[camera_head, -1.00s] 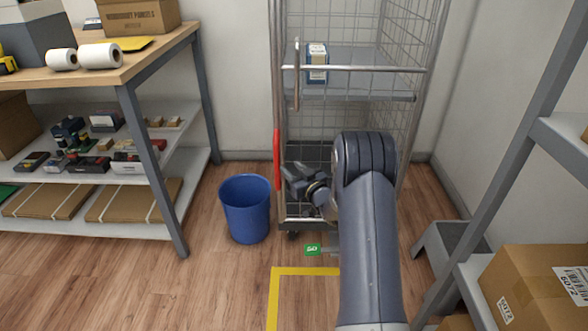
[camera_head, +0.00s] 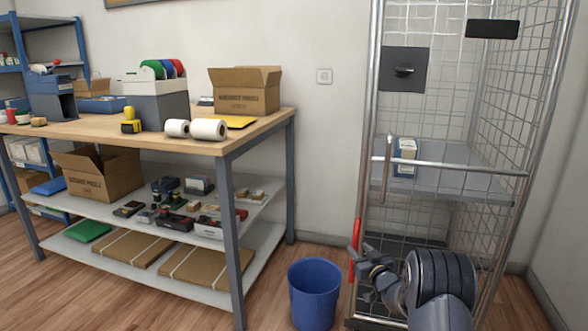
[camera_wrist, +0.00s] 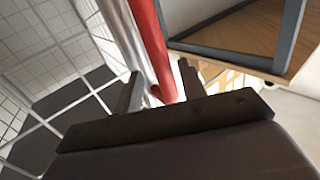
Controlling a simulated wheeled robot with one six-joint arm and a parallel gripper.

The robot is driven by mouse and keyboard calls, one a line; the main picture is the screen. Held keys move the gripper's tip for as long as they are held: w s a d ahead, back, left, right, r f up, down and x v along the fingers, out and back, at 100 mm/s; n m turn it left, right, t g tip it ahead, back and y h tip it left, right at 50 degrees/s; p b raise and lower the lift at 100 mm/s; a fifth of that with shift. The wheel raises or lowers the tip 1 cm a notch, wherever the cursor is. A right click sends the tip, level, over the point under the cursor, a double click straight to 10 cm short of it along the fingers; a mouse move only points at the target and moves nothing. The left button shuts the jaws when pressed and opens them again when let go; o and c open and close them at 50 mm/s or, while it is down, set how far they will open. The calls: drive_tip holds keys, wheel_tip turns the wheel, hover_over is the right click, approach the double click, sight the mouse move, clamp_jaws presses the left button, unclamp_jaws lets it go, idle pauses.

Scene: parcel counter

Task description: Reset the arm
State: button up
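My gripper (camera_head: 364,252) is low in front of the wire cage trolley (camera_head: 450,188), at its left front post, close to a red upright bar (camera_head: 354,250). In the wrist view my gripper (camera_wrist: 160,82) has its two dark fingers spread apart. The red bar (camera_wrist: 152,45) and a metal post show in the gap between them. I cannot tell whether a finger touches the bar. My arm is folded at the lower right of the head view.
A blue bin (camera_head: 314,293) stands on the floor left of the cage. A workbench (camera_head: 140,143) with rolls, boxes and loaded shelves stands at the left. A small blue-and-white carton (camera_head: 405,157) sits on the cage shelf (camera_head: 450,184). Walls close off the back and right.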

sight(357, 247)
drive_tip(key=shift+b+x, duration=0.35)
drive_tip(key=shift+x, duration=1.45)
drive_tip(key=shift+s, duration=0.2)
